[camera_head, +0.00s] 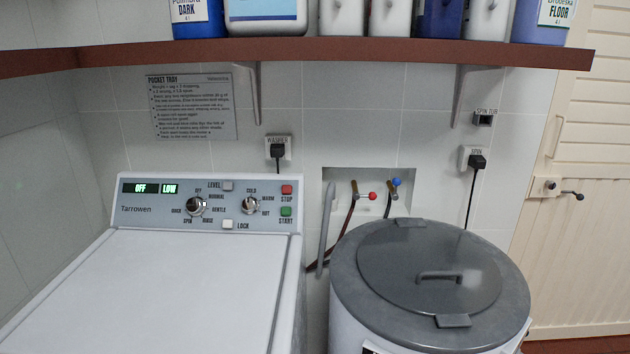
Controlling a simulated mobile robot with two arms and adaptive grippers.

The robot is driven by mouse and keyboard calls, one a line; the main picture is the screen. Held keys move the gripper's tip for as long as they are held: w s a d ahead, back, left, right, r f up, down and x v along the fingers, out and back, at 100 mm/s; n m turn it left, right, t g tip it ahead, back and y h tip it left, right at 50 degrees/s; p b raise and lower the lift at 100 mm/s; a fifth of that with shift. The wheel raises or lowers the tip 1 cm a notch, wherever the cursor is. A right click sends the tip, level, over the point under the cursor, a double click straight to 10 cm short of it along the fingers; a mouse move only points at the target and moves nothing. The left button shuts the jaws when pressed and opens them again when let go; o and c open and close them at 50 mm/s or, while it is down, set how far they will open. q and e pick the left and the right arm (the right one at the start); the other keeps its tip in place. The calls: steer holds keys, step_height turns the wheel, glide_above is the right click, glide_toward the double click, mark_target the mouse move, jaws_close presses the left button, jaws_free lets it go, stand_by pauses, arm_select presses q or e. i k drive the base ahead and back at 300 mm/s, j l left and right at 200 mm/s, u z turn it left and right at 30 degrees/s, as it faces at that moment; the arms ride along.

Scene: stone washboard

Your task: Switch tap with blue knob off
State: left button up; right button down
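Two taps sit in a recessed box (335,176) in the tiled wall, above and behind the spin tub. The tap with the blue knob (396,182) is on the right, and its lever leans down to the left from the knob. A dark red hose (347,226) hangs from the red-knob tap. The lower part of the blue-knob tap's line is hidden behind the tub. Neither of my grippers is in view.
A white washer (150,285) with a control panel stands at the left. A spin tub with a grey lid (430,265) stands below the taps. A brown shelf (330,50) with bottles hangs above. A cream door (585,200) is at the right.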

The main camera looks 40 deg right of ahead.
mark_target(396, 182)
steer(key=z, duration=1.7)
